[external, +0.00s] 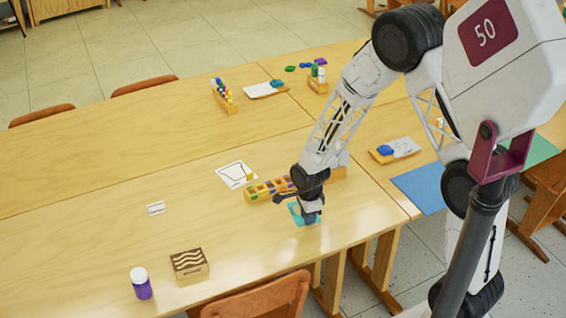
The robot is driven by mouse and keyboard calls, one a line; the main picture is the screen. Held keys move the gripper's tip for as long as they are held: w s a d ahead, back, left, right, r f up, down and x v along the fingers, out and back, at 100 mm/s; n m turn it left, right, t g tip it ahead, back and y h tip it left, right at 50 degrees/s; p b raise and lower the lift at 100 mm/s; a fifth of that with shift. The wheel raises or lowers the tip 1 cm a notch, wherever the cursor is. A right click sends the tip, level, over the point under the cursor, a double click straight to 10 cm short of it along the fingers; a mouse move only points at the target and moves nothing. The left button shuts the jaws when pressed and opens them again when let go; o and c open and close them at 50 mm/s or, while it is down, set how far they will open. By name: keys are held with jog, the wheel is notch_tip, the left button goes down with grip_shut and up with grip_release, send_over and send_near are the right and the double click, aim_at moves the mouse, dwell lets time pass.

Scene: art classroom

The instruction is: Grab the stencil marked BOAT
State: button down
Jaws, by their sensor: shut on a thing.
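A flat teal stencil (296,210) lies at or just above the wooden table, near its front right edge. My gripper (310,219) points down over its right side and is shut on it. The fingers and wrist cover part of the stencil, and no marking on it can be read from here. I cannot tell whether it is lifted off the table.
A wooden paint tray (258,192) stands close behind my gripper, beside a white sheet with a drawn outline (236,174). A patterned block (188,263) and a purple bottle (141,284) stand front left. The table's left side is mostly clear.

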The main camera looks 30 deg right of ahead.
jog(key=shift+r, duration=0.2)
jog(key=shift+r, duration=1.7)
jog(key=s+d+r, duration=0.1)
jog(key=s+d, duration=0.2)
jog(key=s, duration=1.2)
jog(key=shift+s+d, duration=0.2)
jog(key=shift+s, duration=0.1)
jog(key=shift+r, duration=0.1)
